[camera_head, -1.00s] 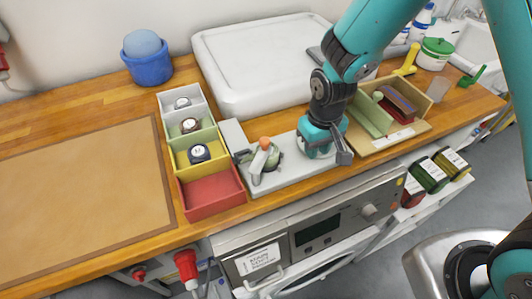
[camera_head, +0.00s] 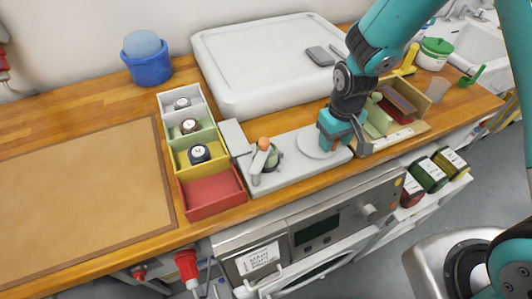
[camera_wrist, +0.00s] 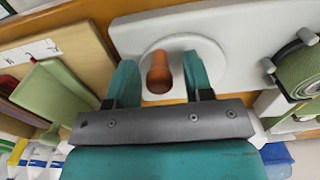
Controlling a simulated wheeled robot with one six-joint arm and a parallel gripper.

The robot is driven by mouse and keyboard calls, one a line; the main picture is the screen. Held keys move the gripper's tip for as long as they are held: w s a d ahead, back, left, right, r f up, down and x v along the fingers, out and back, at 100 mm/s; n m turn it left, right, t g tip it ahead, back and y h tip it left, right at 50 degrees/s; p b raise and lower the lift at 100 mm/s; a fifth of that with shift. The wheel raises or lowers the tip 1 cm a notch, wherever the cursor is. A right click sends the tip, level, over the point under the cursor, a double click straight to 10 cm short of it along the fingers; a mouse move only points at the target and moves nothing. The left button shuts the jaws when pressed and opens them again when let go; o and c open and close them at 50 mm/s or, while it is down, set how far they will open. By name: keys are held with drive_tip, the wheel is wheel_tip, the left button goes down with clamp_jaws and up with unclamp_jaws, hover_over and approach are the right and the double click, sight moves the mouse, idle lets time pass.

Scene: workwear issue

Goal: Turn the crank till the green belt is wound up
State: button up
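The winder is a pale grey base plate (camera_head: 295,177) on the wooden counter. A round crank disc (camera_head: 316,146) sits at its right end; it also shows in the wrist view (camera_wrist: 205,48). An orange-brown crank knob (camera_wrist: 160,78) stands up from the disc; my gripper hides it in the head view. The green belt (camera_wrist: 303,72) is a coil at the right edge of the wrist view, beside a grey lever with an orange tip (camera_head: 264,144). My gripper (camera_wrist: 160,64) is open, one teal finger on each side of the knob, with gaps showing.
A sectioned tray (camera_head: 213,196) left of the winder holds rolled belts; its red section is empty.

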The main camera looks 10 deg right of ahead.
wheel_tip(320, 180, up, 8)
drive_tip(key=p, duration=0.6)
drive_tip(key=shift+p, duration=0.35)
drive_tip(key=shift+s+a+r, duration=0.1)
drive_tip(key=shift+r, duration=0.05)
drive_tip(key=s+a+r+n+y+b, duration=0.1)
drive_tip(key=s+a+r+y+b, duration=0.1)
drive_tip(key=s+r, duration=0.6)
drive_tip(key=s+a+r+n+y+b, duration=0.2)
drive_tip(key=s+a+r+b, duration=0.2)
drive_tip(key=s+r, duration=0.4)
drive_tip(key=s, duration=0.3)
drive_tip(key=shift+s, duration=0.35)
drive_tip(key=shift+a, duration=0.1)
idle(0.5)
